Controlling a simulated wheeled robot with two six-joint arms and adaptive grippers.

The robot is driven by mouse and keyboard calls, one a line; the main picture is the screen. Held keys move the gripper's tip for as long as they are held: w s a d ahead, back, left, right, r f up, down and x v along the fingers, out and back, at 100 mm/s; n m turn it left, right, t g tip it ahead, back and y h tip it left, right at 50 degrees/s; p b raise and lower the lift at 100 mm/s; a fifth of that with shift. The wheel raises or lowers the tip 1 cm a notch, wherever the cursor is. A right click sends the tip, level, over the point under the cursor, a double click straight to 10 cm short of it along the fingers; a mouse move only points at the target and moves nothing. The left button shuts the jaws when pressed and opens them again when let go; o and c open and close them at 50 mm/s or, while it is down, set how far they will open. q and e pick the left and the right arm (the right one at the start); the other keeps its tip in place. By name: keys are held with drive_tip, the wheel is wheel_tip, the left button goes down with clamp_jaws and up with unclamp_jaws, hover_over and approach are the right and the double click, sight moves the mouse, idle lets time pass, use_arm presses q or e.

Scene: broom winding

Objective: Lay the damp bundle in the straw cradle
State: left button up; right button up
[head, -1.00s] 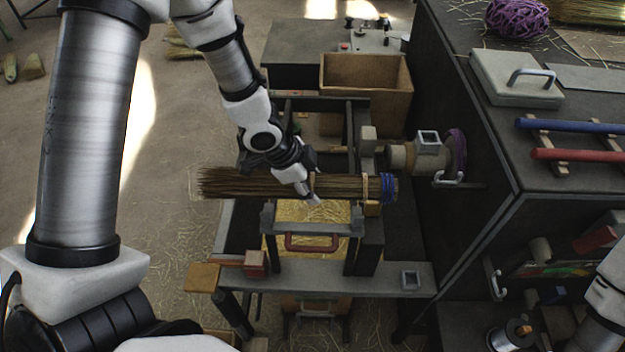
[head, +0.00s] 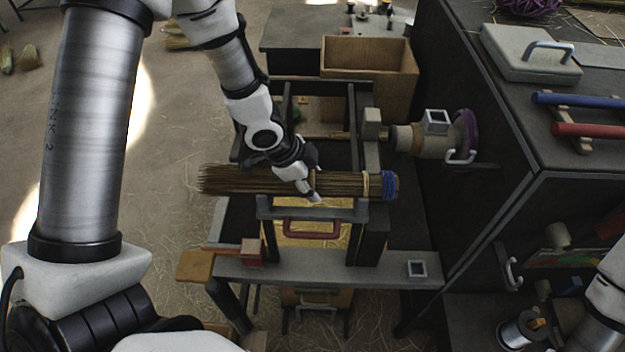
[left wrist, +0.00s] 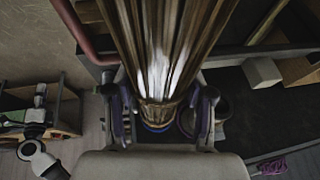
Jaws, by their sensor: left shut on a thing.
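The bundle (head: 240,181) is a long sheaf of brown bristles with a tan band and a blue-wrapped right end. It lies level, left to right, across the frame of the bench. My left gripper (head: 312,190) is shut on it right of its middle. The left wrist view shows the bundle (left wrist: 162,45) running between both fingers (left wrist: 162,115). Yellow straw (head: 305,236), apparently the cradle's bed, shows below the bundle behind a red handle. The bundle hides part of it, and I cannot tell whether they touch. My right gripper is out of view.
A grey post (head: 372,123) and a round clamp with a purple rim (head: 467,135) stand right of the frame. An open wooden box (head: 370,65) is behind. A dark cabinet (head: 480,130) bounds the right side.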

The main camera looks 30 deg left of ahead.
use_arm(q)
drive_tip(key=o, duration=1.4)
drive_tip(key=shift+w, duration=0.1)
drive_tip(key=shift+c, duration=0.2)
